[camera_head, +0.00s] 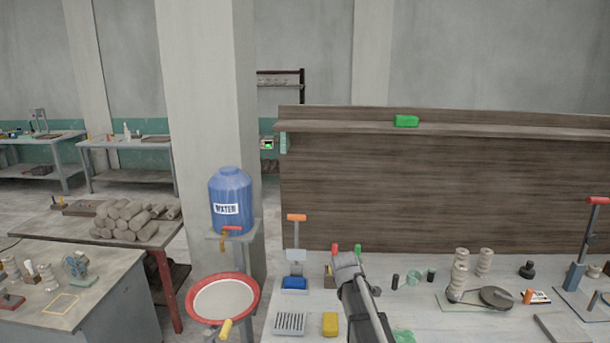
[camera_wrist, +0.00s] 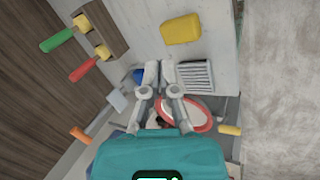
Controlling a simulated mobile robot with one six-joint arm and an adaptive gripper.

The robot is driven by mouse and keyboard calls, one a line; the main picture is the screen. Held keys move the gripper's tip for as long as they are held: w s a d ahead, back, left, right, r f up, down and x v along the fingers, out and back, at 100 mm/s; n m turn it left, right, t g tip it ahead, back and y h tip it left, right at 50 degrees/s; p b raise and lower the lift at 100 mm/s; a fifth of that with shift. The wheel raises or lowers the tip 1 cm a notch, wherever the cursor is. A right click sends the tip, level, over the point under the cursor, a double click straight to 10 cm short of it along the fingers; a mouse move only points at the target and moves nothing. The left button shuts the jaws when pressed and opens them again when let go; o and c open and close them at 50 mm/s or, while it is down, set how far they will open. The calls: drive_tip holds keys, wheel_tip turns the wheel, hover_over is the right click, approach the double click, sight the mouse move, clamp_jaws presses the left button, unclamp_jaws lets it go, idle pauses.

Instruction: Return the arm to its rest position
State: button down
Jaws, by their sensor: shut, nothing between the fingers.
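My gripper (camera_wrist: 159,68) shows in the wrist view with its two grey fingers close together and nothing between them. It hangs over the bench edge area, near a slotted grey tray (camera_wrist: 196,76) and a red-rimmed basin (camera_wrist: 207,125). Part of my grey arm (camera_head: 362,305) rises at the front middle of the head view, in front of the workbench (camera_head: 375,262). I cannot make out the fingers in the head view.
A yellow block (camera_head: 330,324), a blue block (camera_head: 295,283) and an orange-handled tool (camera_head: 296,235) stand left of my arm. A blue water barrel (camera_head: 231,188) stands left. A wooden backboard (camera_head: 440,185) closes the back.

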drive_tip(key=s+d+f+m+g+b, duration=0.1)
drive_tip(key=s+m, duration=0.3)
drive_tip(key=s, duration=0.4)
drive_tip(key=s+d+f+m+g+y+b, duration=0.1)
drive_tip(key=s+f+m, duration=0.3)
drive_tip(key=s, duration=0.5)
drive_tip(key=s+d+f+m+g+y+b, duration=0.1)
drive_tip(key=s+f+m+g+b, duration=0.1)
drive_tip(key=s, duration=0.7)
drive_tip(key=f+m+b, duration=0.1)
drive_tip(key=m, duration=0.1)
drive_tip(key=shift+m+g, duration=0.4)
